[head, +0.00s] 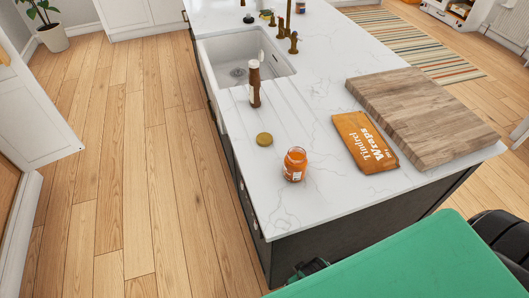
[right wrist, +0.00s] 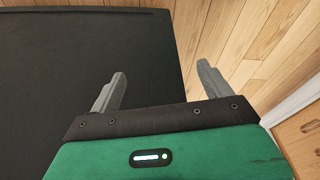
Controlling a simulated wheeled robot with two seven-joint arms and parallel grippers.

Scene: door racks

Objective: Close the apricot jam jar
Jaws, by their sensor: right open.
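The apricot jam jar (head: 295,164) is a small glass jar with orange contents. It stands upright and uncovered on the white marble countertop (head: 340,208), close to the front left edge. A round gold lid (head: 264,139) lies flat on the counter behind and left of the jar, apart from it. In the right wrist view my right gripper (right wrist: 157,82) is open and empty, with its two grey fingers wide apart. A dark flat surface and the wood floor show beyond them; no jar or lid is in that view. My left gripper is not in view.
An orange wraps packet (head: 365,142) and a thick wooden board (head: 422,112) lie right of the jar. Counter around jar and lid is clear.

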